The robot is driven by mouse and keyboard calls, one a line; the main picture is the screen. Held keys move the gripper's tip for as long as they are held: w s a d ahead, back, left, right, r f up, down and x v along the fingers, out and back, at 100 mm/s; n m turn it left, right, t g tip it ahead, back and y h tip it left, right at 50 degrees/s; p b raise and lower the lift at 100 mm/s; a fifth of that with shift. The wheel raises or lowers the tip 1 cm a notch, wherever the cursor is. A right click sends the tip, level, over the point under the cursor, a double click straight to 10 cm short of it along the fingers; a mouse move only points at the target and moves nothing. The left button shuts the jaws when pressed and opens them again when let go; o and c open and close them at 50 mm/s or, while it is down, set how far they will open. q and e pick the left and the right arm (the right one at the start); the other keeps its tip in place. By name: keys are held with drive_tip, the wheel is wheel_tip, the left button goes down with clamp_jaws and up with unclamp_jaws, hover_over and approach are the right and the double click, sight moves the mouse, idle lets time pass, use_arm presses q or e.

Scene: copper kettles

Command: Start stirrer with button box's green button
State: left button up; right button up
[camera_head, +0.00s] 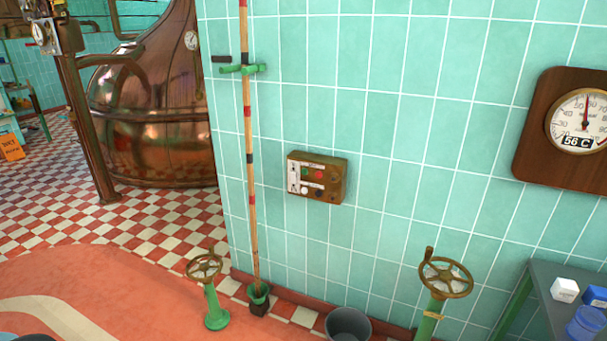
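The button box (317,178) is a small brown box fixed to the turquoise tiled wall, near the middle of the view. Nothing covers the box. The stirrer itself cannot be made out. Neither of my grippers is in view.
A striped pole (250,150) stands left of the box in a green holder. Two valve handwheels, left (204,267) and right (446,277), rise on green posts below. A grey bucket (348,325) stands between them. A table (545,285) is at lower right, a copper kettle (150,110) at left.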

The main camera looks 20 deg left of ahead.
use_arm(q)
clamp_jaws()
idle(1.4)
